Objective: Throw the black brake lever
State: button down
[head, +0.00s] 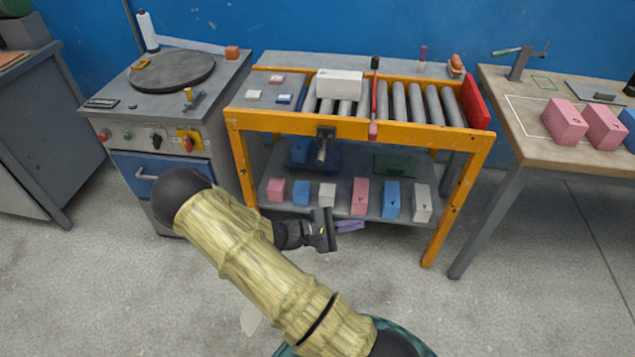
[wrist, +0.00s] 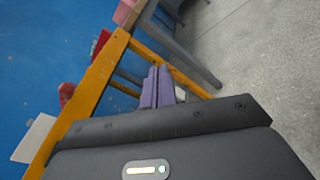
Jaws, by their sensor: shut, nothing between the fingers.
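A black bracket with a short lever-like handle (head: 326,135) is fixed to the front orange rail of the roller conveyor (head: 408,130), and its handle points down. It appears to be the brake lever, but its details are small. My gripper (head: 350,227) is below and slightly right of it, in front of the lower shelf and apart from it. In the wrist view my gripper (wrist: 157,88) shows two purple fingers together, with nothing between them. The lever cannot be made out in the wrist view.
A white block (head: 339,84) sits on the rollers beside a red bar (head: 381,98) with a black end. Several coloured blocks stand on the lower shelf (head: 300,212). A grey cabinet (head: 120,125) is left; a wooden-topped table (head: 520,118) with pink blocks is right.

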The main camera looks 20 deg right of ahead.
jog(key=w+a+f+n+t+b, duration=0.3)
jog(key=w+n+t, duration=0.4)
jog(key=t, duration=0.4)
jog(key=w+a+f+n+t+b, duration=0.3)
jog(key=w+f+n+t, duration=0.3)
jog(key=n+t, duration=0.3)
jog(key=shift+w+a+n+t+h+b, duration=0.3)
jog(key=shift+w+a+t+h+b, duration=0.15)
jog(key=shift+w+t, duration=0.4)
jog(key=shift+r, duration=0.1)
jog(key=b, duration=0.2)
send_near(323, 152)
jog(key=shift+w+d+r, duration=0.3)
jog(key=shift+w+d, duration=0.3)
jog(key=shift+w, duration=0.1)
jog(key=shift+w+d+r, duration=0.3)
jog(key=shift+w+d, duration=0.3)
jog(key=shift+w, duration=0.05)
jog(key=shift+w+r+p, duration=0.1)
jog(key=shift+p, duration=0.25)
